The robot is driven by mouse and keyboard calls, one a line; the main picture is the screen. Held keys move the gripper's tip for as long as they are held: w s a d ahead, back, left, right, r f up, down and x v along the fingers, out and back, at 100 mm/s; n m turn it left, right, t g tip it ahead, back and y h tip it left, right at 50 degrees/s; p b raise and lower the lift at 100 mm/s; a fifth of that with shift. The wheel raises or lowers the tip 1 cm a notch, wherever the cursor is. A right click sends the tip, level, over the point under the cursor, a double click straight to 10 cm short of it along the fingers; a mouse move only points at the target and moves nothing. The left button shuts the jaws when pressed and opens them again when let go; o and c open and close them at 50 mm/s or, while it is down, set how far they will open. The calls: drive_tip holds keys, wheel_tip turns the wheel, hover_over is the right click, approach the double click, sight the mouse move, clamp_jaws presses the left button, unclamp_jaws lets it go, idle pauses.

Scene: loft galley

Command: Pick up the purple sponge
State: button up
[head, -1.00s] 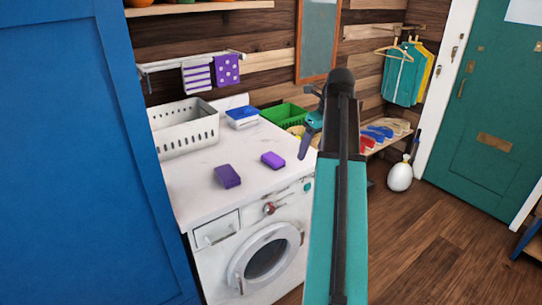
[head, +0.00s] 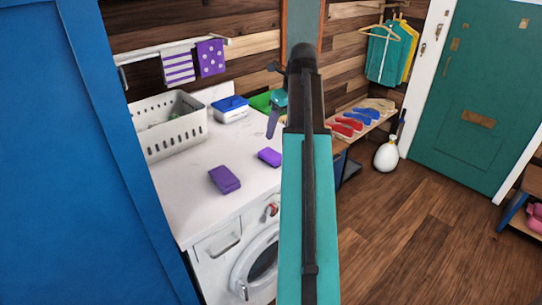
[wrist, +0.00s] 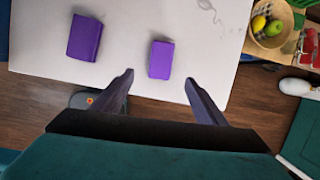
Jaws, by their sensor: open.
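Two purple blocks lie apart on the white top of the washing machine. The smaller, brighter one (head: 269,156) is at the right, nearer my arm; the larger, darker one (head: 225,179) is at the left. I cannot tell for sure which is the sponge. In the wrist view the smaller block (wrist: 161,59) lies just beyond the fingertips, roughly in line with the gap, and the larger block (wrist: 85,38) is off to the left. My gripper (wrist: 158,79) is open and empty, above the front edge of the top. In the head view my arm partly hides it.
A grey basket (head: 172,126) and a blue-lidded tub (head: 230,108) stand at the back of the white top (head: 200,155). A fruit bowl (wrist: 268,25) is at the wrist view's upper right. A blue panel (head: 80,150) closes the left side.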

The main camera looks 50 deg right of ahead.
drive_tip(key=shift+s+d+f, duration=0.1)
drive_tip(key=shift+d, duration=0.05)
drive_tip(key=p, duration=0.1)
hover_over(272, 154)
drive_tip(key=s, duration=0.2)
drive_tip(key=shift+d+f, duration=0.1)
drive_tip(key=shift+f, duration=3.9)
drive_tip(key=shift+p+x, duration=0.7)
drive_tip(key=shift+x, duration=1.9)
drive_tip(key=shift+w, duration=0.1)
drive_tip(key=c, duration=1.1)
